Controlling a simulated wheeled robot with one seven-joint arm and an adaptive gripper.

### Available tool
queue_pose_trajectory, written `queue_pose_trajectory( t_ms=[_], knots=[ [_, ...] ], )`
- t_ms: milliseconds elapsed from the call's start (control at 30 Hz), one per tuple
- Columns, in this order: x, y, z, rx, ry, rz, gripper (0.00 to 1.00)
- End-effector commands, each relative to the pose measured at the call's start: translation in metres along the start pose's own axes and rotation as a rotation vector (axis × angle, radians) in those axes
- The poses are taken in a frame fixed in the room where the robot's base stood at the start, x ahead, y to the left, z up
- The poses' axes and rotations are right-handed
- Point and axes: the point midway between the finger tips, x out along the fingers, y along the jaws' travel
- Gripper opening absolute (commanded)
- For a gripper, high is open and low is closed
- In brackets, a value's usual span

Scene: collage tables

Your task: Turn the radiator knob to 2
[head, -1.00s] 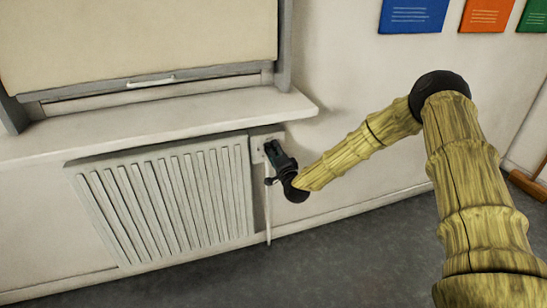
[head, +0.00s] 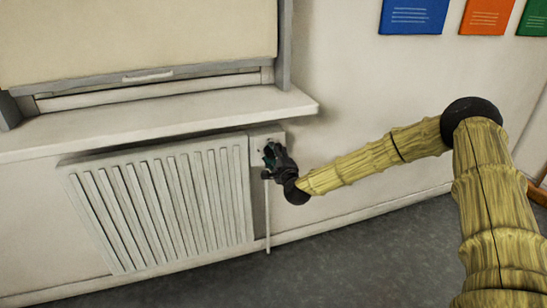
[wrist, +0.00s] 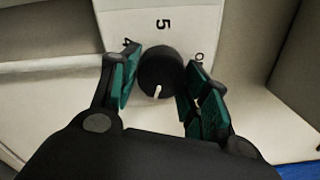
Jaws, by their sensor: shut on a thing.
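The radiator knob (wrist: 160,66) is round and black, on a white plate (wrist: 163,10). Its white pointer mark (wrist: 158,91) points down in the wrist view, toward my palm. The plate shows a 5 above the knob, a 4 at upper left and what looks like a 0 at upper right; other numbers are hidden. My gripper (wrist: 165,70) is shut on the knob, one teal-padded finger on each side. In the head view, my gripper (head: 270,154) is at the radiator's upper right corner and hides the knob.
The white ribbed radiator (head: 160,205) is left of my gripper, under a protruding window sill (head: 160,122). A thin pipe (head: 267,215) runs down below the plate. Coloured posters (head: 414,16) hang at upper right.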

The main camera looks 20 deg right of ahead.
Motion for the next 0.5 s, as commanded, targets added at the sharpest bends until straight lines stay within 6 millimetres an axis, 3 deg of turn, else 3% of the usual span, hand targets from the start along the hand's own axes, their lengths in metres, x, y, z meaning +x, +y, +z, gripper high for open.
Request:
queue_pose_trajectory(
  t_ms=[400,433,500],
  knots=[
    [-0.0004,0.0011,-0.0027,0.005,0.004,0.001,0.22],
    [-0.0004,0.0011,-0.0027,0.005,0.004,0.001,0.51],
    [-0.0003,0.0012,-0.0022,0.005,0.004,0.001,0.64]
  ],
)
